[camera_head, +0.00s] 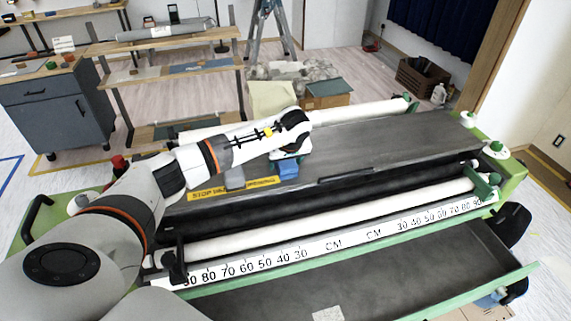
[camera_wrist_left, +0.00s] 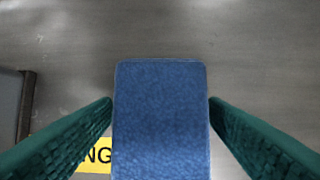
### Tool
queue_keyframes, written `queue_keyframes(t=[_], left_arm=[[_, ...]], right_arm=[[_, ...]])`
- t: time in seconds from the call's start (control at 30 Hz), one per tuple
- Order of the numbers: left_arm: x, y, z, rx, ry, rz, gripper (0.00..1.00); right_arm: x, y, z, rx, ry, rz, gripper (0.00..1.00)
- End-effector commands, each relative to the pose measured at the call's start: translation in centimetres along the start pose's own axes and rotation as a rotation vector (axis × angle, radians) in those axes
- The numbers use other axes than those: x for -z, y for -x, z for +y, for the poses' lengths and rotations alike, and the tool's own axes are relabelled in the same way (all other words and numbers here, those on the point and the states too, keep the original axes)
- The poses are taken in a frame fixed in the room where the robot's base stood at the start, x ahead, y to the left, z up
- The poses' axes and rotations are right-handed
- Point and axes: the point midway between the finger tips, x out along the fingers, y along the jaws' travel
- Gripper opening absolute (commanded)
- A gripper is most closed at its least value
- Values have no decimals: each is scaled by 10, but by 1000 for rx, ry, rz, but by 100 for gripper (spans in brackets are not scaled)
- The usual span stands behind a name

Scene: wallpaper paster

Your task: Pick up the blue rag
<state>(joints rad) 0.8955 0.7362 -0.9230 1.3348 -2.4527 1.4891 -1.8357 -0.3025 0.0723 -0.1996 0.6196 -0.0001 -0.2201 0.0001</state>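The blue rag (camera_head: 288,170) is a small folded block on the dark grey top of the wallpaper machine, beside the yellow warning strip. In the left wrist view the rag (camera_wrist_left: 160,130) fills the lower middle. My left gripper (camera_head: 287,158) is right at the rag in the head view, with its fingers mostly hidden by the wrist. In the left wrist view the green fingers of my left gripper (camera_wrist_left: 160,104) are spread, one on each side of the rag, with only narrow gaps showing. My right gripper is not in view.
The yellow strip (camera_head: 238,189) and a small grey item (camera_head: 235,178) are left of the rag. A long white roller (camera_head: 340,218) and a centimetre scale (camera_head: 333,246) run along the machine's near side. The grey top (camera_head: 400,140) right of the rag is clear.

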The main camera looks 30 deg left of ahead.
Motion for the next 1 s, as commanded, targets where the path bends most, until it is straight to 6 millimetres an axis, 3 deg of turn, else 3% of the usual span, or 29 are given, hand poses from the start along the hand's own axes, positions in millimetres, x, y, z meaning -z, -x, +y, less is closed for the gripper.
queue_keyframes(t=[0.03,0.23,0.57,1.0], left_arm=[[0,0,0,0,0,0,58],[0,0,0,0,0,0,28],[-5,9,-1,3,1,-3,28],[-35,82,-1,2,1,-3,28]], right_arm=[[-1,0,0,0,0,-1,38],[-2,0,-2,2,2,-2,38],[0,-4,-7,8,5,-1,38],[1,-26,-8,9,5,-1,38]])
